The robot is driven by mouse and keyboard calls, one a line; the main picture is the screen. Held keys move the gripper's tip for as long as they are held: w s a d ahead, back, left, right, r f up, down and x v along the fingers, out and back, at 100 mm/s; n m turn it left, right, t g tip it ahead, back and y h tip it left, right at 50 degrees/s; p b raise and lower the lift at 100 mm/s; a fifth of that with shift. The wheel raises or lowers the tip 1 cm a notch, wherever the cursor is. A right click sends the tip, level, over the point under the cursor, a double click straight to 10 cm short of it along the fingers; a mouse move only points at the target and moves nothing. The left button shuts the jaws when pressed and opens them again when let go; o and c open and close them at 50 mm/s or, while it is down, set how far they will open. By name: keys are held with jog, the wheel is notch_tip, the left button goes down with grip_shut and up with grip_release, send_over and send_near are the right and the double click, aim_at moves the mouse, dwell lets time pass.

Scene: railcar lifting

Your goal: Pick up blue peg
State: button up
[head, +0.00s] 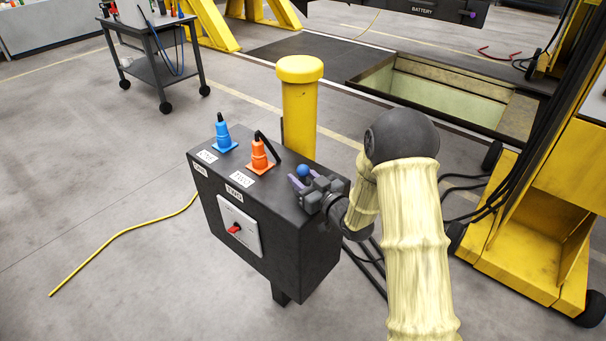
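A small round blue knob (303,170), which may be the top of the blue peg, shows at the right end of the dark control box's top. Its lower part is hidden by my gripper. My gripper (305,179) comes in from the right, low over the box's right end. Its two purple-tipped fingers look spread apart, with the knob at or just beyond the gap between them. I cannot tell whether they touch it. A blue cone-shaped plug (223,134) and an orange one (259,155) stand upright on the box top, left of my gripper.
The dark box (270,235) has a red rotary switch (234,229) on its front. A yellow post (299,100) stands right behind it. A yellow lift frame (530,220) is at right, an open pit (450,95) behind, and a cart (160,65) at back left.

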grip_shut()
jog(key=shift+r, duration=0.15)
notch_tip(320, 180, up, 10)
jog(key=shift+f, duration=0.1)
dwell(0.6)
dwell(0.5)
